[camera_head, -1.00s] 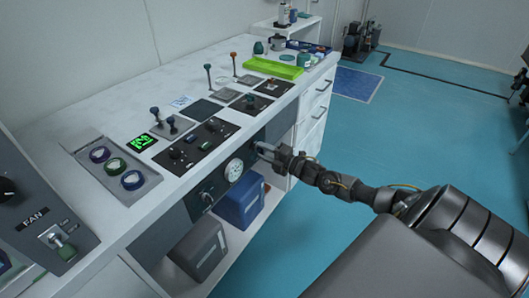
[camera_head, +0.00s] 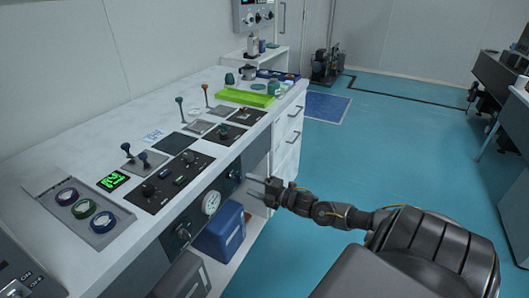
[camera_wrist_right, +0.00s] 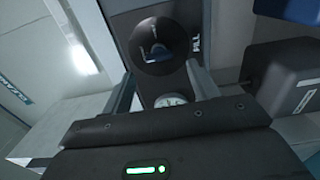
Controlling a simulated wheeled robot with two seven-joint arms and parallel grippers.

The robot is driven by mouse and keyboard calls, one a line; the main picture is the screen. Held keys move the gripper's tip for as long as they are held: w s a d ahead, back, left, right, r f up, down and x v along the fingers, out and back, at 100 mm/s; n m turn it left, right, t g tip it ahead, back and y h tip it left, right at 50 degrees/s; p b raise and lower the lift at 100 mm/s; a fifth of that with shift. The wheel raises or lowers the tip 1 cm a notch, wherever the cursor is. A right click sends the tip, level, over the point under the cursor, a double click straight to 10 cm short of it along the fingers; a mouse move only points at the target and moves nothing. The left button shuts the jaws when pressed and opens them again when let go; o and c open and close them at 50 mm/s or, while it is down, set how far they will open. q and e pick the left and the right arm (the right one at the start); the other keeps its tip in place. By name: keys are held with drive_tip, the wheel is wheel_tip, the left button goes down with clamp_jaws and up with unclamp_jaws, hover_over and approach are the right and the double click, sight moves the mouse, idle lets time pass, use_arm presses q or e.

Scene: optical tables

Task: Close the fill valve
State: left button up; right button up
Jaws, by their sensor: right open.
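The fill valve is a dark round knob (camera_head: 235,175) on the front panel below the counter edge. In the right wrist view the knob (camera_wrist_right: 163,38) is large, with a FILL label (camera_wrist_right: 196,43) beside it. My right gripper (camera_head: 258,186) is in front of the panel, just right of the knob, and apart from it in the head view. In the right wrist view its two fingers (camera_wrist_right: 160,75) are spread, with the knob ahead between them and nothing held. I cannot tell the valve's setting. My left gripper is not in view.
A round gauge (camera_head: 211,202) and another dark knob (camera_head: 183,231) sit further along the panel. A blue box (camera_head: 220,232) and a grey box (camera_head: 184,278) stand below it. Drawer handles (camera_head: 292,138) stick out to the right. The blue floor (camera_head: 380,150) is clear.

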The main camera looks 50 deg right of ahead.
drive_tip(key=shift+v, duration=2.8)
drive_tip(key=shift+r, duration=0.1)
